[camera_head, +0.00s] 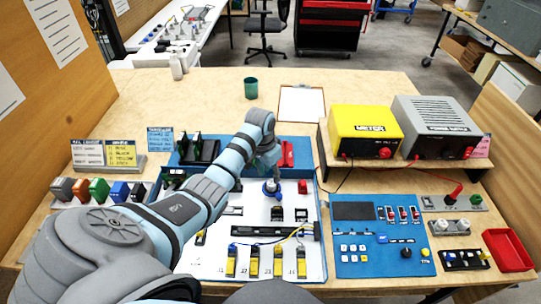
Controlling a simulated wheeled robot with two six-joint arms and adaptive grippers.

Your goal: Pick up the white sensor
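My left arm reaches in from the lower left, over the white assembly board (215,262). Its gripper (268,170) points down at the back middle of the board, just above a small round blue-and-white part (271,188). The fingers are small and partly hidden by the wrist, so I cannot tell whether they are open or touching that part. Two small whitish round pieces (437,226) sit on a grey holder at the right. I cannot tell for sure which piece is the white sensor. My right gripper is not in view.
A blue control panel (375,262) lies right of the board. A yellow meter (365,130) and a grey power supply (437,125) stand on a shelf behind it. A red tray (508,250) is at the far right.

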